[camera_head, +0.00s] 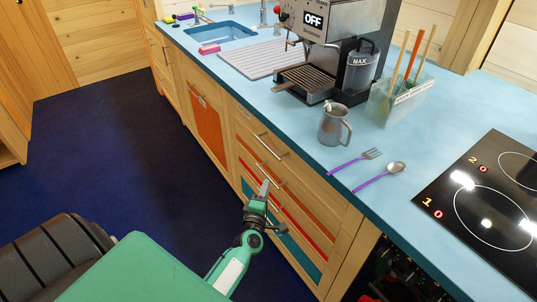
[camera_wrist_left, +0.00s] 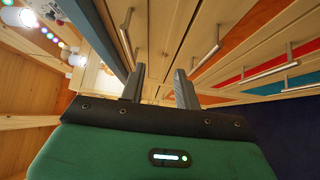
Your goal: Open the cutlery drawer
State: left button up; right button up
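A stack of wooden drawers with bar handles stands under the blue counter, its fronts flush and closed. The top drawer has a plain wood front and a handle (camera_head: 271,146); this handle (camera_wrist_left: 126,32) also shows in the left wrist view. Lower drawers have orange, red and teal panels. Nothing visible marks which is the cutlery drawer. My left gripper (camera_head: 263,187) is in front of the stack, below the top handle. In the left wrist view its two fingers (camera_wrist_left: 160,88) are apart and empty, with no handle between them. My right gripper is out of view.
On the counter are a fork (camera_head: 355,161), a spoon (camera_head: 380,176), a metal jug (camera_head: 334,125), a coffee machine (camera_head: 320,50) and a hob (camera_head: 485,210). The dark blue floor (camera_head: 110,150) left of the cabinets is clear.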

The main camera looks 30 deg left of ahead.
aim_at(267, 147)
pick_arm(q)
notch_tip(267, 147, up, 5)
jog(key=a+n+y, duration=0.2)
jog(key=n, duration=0.1)
jog(key=x, duration=1.3)
jog(key=shift+w+a, duration=0.1)
jog(key=shift+w, duration=0.3)
jog(key=shift+c, duration=0.2)
grip_shut()
